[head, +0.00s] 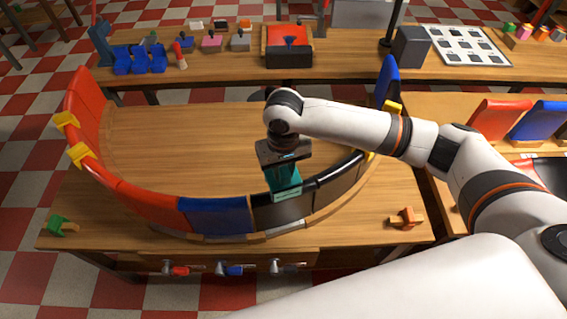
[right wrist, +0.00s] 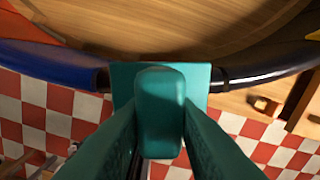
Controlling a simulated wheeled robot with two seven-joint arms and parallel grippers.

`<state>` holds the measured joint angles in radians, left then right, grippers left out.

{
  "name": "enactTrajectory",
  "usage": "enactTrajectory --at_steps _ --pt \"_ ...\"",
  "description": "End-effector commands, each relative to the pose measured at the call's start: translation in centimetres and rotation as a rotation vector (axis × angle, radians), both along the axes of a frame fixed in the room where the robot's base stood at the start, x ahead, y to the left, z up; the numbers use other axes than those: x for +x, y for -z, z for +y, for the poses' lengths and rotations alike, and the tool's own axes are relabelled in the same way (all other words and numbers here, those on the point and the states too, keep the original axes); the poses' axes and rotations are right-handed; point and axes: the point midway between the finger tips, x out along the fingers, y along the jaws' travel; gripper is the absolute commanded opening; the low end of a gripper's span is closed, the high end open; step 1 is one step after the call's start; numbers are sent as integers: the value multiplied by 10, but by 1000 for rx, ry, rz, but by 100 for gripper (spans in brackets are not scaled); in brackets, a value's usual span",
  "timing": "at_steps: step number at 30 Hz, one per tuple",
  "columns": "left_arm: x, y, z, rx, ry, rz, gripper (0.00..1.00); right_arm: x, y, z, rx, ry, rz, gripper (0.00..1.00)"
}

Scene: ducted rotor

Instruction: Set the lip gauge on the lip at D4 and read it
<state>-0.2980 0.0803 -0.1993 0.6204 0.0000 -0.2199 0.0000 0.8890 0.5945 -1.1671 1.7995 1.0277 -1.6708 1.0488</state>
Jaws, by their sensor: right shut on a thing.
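The teal lip gauge (head: 284,183) is in my right gripper (head: 284,155), which is shut on it above the near part of the curved lip. In the right wrist view the gauge's grip block (right wrist: 160,95) stands between the fingers, and its flat plate spans the lip between a blue segment (right wrist: 50,65) and a black segment (right wrist: 262,64). In the head view the blue segment (head: 217,214) is left of the gauge and the black segment (head: 335,180) right of it. I cannot tell whether the gauge touches the lip. No D4 mark or reading is legible. My left gripper is out of view.
Red segments (head: 130,200) with yellow clamps (head: 78,154) form the ring's left side. A green-ended block (head: 58,226) and an orange-brown block (head: 407,217) lie on the near table. The rear bench (head: 210,68) holds blue bins and small parts. The ring's middle is clear.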

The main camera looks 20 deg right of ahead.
Motion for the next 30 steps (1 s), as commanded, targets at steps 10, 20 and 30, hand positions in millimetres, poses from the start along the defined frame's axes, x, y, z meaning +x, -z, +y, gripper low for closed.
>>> enactTrajectory --at_steps 10,20,30 --pt "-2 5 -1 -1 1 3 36 0 28 1 1 0 1 0" --pt "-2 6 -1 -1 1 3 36 0 39 0 1 0 -1 0" --pt "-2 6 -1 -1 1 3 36 0 40 0 1 0 -1 0"
